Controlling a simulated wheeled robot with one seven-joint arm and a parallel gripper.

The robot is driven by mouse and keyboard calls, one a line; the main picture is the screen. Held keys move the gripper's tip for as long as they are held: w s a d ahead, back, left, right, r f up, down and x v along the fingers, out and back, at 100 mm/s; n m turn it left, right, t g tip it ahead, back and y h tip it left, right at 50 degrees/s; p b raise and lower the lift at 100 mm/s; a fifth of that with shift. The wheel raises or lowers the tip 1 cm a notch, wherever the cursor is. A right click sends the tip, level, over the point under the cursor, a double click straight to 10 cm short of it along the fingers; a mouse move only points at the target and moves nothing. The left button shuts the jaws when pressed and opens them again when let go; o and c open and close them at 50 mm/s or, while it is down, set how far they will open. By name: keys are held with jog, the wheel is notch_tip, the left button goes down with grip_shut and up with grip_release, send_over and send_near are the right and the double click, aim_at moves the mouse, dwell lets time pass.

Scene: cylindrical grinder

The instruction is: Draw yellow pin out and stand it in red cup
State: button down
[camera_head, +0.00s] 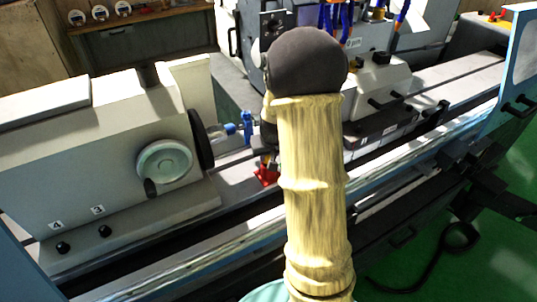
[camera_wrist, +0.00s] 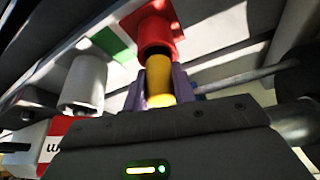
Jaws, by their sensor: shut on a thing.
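In the wrist view, a yellow pin (camera_wrist: 158,72) is held between the purple-grey fingers of my gripper (camera_wrist: 159,86), which is shut on it. The pin's far end lines up with the dark mouth of the red cup (camera_wrist: 155,27). I cannot tell whether that end is inside the mouth or just in front of it. The cup stands on a red patch. In the head view, a small red item (camera_head: 266,174), likely the cup, shows left of my arm.
A white cylinder (camera_wrist: 84,82) stands left of the cup, near a green patch (camera_wrist: 113,44). A grey bar (camera_wrist: 250,76) runs to the right. The head view shows the grinder's handwheel (camera_head: 164,162) at left and a white block (camera_head: 375,90) at right.

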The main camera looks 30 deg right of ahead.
jog(key=shift+f+b, duration=0.3)
jog(key=shift+f, duration=0.05)
jog(key=c, duration=1.1)
grip_release()
jog(key=shift+o, duration=0.2)
